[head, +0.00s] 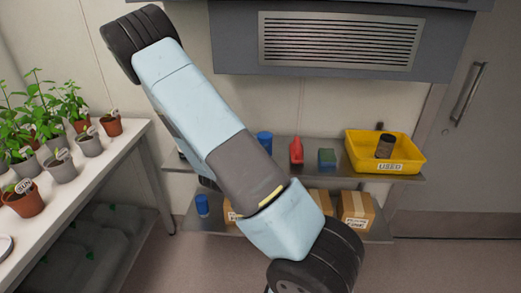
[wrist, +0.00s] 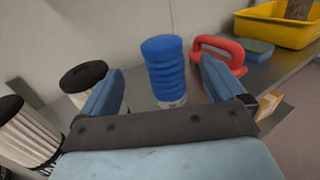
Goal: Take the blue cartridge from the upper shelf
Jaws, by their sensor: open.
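The blue cartridge (wrist: 163,62) stands upright on the upper shelf in the wrist view, with a ribbed blue body and a pale band at its base. Its top also shows in the head view (head: 264,142), beside my arm. My gripper (wrist: 165,78) is open and empty. In the wrist view the cartridge appears between its two fingers, with a gap on each side. How far the fingertips are from it in depth is hard to tell. In the head view my gripper is hidden behind my arm.
A red handled object (wrist: 218,45) is close right of the cartridge, then a blue-green sponge (wrist: 258,50) and a yellow "USED" bin (head: 415,160) holding a dark cartridge. Black-capped white cartridges (wrist: 82,76) stand left. The lower shelf holds a blue object (head: 202,205) and cardboard boxes (head: 356,210).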

